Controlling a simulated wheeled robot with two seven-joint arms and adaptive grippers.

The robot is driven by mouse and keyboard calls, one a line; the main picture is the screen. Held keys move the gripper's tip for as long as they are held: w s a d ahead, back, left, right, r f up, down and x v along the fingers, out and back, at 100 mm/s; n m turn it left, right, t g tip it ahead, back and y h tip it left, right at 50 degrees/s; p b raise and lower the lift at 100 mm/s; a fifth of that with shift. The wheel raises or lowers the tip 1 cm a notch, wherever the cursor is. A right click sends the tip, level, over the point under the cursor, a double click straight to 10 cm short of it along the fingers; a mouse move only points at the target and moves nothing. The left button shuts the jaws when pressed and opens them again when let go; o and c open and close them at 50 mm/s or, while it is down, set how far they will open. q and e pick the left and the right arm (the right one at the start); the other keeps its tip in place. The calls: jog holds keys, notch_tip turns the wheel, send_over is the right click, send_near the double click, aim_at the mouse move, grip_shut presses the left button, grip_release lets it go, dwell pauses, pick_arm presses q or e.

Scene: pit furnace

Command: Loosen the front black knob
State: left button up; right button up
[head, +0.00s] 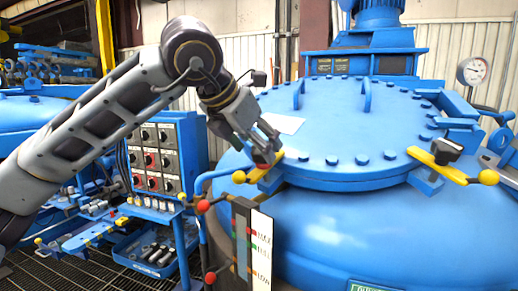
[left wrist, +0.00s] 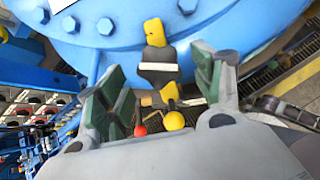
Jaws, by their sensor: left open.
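A black knob (left wrist: 158,72) with a pale band sits across a yellow bar (left wrist: 154,32) at the lid's edge. In the head view the yellow bar (head: 277,160) shows at the front left of the lid, its knob largely hidden by my gripper. A second black knob (head: 446,150) on a yellow bar stands at the lid's right. My left gripper (head: 264,147) is just above the front-left bar. In the left wrist view the gripper (left wrist: 162,88) is open, with the knob in the gap between its fingers; I see no clear contact. My right gripper is not in view.
The blue furnace lid (head: 345,135) has several bolts around its rim. Red-ended levers and a level gauge (head: 252,245) stand just below the left bar. A control panel (head: 155,158) is at left, with a blue tool tray (head: 150,252) below.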

pick_arm(q)
jog(key=v, duration=0.9)
jog(key=shift+a+r, duration=0.1)
